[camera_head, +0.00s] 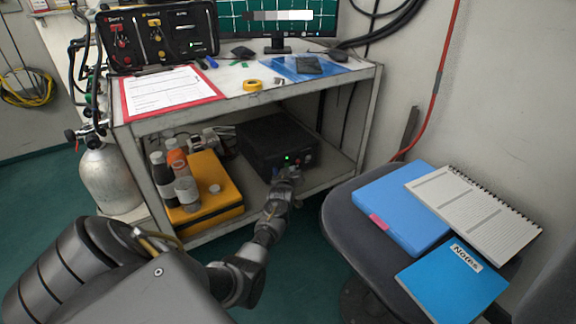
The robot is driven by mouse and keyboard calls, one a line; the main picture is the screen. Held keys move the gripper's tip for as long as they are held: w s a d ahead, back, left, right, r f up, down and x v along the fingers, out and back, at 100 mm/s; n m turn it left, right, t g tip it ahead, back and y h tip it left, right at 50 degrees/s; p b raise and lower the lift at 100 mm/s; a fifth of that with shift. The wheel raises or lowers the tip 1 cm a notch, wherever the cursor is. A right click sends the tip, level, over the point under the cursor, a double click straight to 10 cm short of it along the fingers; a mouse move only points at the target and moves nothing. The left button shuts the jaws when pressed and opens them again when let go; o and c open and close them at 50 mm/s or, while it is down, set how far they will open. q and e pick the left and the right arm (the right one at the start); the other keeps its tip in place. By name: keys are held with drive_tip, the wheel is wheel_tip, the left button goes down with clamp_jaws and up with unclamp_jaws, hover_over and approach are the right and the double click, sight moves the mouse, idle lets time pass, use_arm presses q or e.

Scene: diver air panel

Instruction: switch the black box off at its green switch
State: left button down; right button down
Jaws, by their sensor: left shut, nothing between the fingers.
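The black box (266,142) sits on the lower shelf of the metal cart, to the right of a yellow case. Its green switch (287,158) shows as a small lit green spot on the front face. My left gripper (287,172) is at the front of the box, just below the green light, with its fingers shut and empty. I cannot tell whether the fingertips touch the box. My right gripper is not in view.
The cart's shelf (325,172) has bare room right of the box. The yellow case (212,198) with bottles stands left. A chair with a blue folder (400,205) and notebooks is at the right. A gas cylinder (108,180) stands left of the cart.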

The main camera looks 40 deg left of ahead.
use_arm(q)
drive_tip(key=shift+a, duration=0.2)
idle(0.4)
drive_tip(key=shift+w+a, duration=0.15)
drive_tip(key=shift+a, duration=0.05)
drive_tip(key=shift+a+r, duration=0.1)
drive_tip(key=shift+a, duration=0.2)
idle(0.6)
drive_tip(key=shift+d, duration=0.15)
drive_tip(key=shift+d+p, duration=0.35)
drive_tip(key=shift+d, duration=0.2)
drive_tip(key=shift+d, duration=0.1)
